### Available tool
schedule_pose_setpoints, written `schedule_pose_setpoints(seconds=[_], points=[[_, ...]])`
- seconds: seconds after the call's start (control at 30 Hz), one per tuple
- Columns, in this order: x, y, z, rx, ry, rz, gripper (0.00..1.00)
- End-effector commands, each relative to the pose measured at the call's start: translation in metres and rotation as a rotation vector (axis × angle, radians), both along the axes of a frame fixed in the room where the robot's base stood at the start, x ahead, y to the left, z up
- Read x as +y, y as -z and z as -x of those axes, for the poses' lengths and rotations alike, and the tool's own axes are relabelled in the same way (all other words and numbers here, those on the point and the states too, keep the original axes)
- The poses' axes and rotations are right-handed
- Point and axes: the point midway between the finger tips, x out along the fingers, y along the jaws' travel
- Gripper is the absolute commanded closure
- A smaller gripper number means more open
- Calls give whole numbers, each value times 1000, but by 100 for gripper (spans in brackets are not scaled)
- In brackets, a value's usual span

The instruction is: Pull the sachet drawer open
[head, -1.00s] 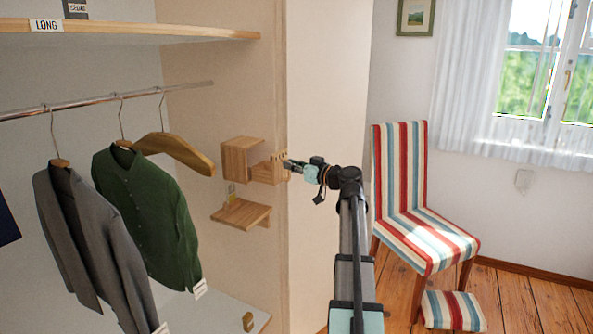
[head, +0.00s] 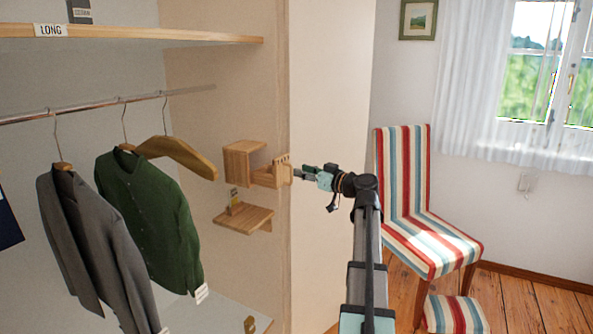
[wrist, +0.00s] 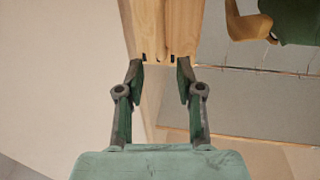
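A small wooden box unit (head: 240,165) is fixed to the wardrobe's side panel. A wooden drawer-like part with a slotted, comb-like end (head: 283,170) sticks out to its right; I take this for the sachet drawer. My gripper (head: 296,174) is at that slotted end, on its right side. In the wrist view, my gripper (wrist: 160,64) has its two fingers apart, with the wooden part (wrist: 163,28) straight ahead and its notched end at the fingertips. I cannot tell whether the fingers touch it. The drawer's inside is hidden.
A small wooden shelf (head: 243,218) with a padlock-like item sits below the box. A wooden hanger (head: 178,155), a green shirt (head: 150,220) and a grey jacket (head: 95,245) hang at left. A striped chair (head: 425,220) stands at right.

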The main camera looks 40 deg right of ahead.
Motion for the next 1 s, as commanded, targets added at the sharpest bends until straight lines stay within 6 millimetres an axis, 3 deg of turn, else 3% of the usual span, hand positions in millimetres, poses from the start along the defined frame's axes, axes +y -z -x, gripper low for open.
schedule_pose_setpoints(seconds=[0.2,0.4,1.0], points=[[-7,0,44,-2,3,0,64],[-13,-1,69,-1,2,0,64],[-15,-1,77,-1,0,-2,64]])
